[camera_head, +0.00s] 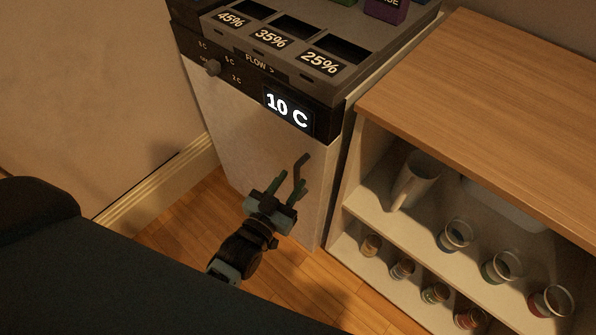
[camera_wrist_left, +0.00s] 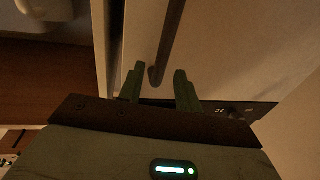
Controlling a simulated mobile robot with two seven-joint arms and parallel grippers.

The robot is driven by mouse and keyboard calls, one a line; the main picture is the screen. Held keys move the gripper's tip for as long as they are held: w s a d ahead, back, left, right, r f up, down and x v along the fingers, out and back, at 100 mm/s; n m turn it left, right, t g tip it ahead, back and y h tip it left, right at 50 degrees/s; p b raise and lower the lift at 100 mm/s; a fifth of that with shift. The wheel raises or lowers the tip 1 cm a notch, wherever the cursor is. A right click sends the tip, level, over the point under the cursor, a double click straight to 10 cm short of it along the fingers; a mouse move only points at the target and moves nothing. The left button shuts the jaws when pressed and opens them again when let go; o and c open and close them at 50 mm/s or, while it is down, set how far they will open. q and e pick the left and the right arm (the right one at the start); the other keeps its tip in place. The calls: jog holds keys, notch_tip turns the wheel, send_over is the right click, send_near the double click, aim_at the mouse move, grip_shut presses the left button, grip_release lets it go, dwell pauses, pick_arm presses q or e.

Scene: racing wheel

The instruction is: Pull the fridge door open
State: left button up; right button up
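The fridge door (camera_head: 235,130) is a pale, flat panel below a black control strip, and it looks closed. Its dark bar handle (camera_head: 302,164) is near the door's right edge. My left gripper (camera_head: 290,181) is open in front of the door, with its two green fingers pointing at the handle. In the left wrist view, the handle (camera_wrist_left: 170,42) runs down to between the fingertips of my left gripper (camera_wrist_left: 159,71). There is a gap on each side, and the fingers are not closed on it. I cannot tell how deep the handle sits between them. My right gripper is not in view.
A wooden-topped shelf unit (camera_head: 480,90) stands close to the fridge's right side, holding a white pitcher (camera_head: 412,182), cups and small jars. A wall with a baseboard (camera_head: 160,185) is on the left. Wooden floor (camera_head: 190,215) is clear in front of the door.

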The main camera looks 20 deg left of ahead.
aim_at(295, 176)
pick_arm(q)
jog(key=shift+w+d, duration=0.15)
jog(key=shift+w, duration=0.85)
jog(key=shift+w+d, duration=0.15)
jog(key=shift+w, duration=0.8)
grip_shut()
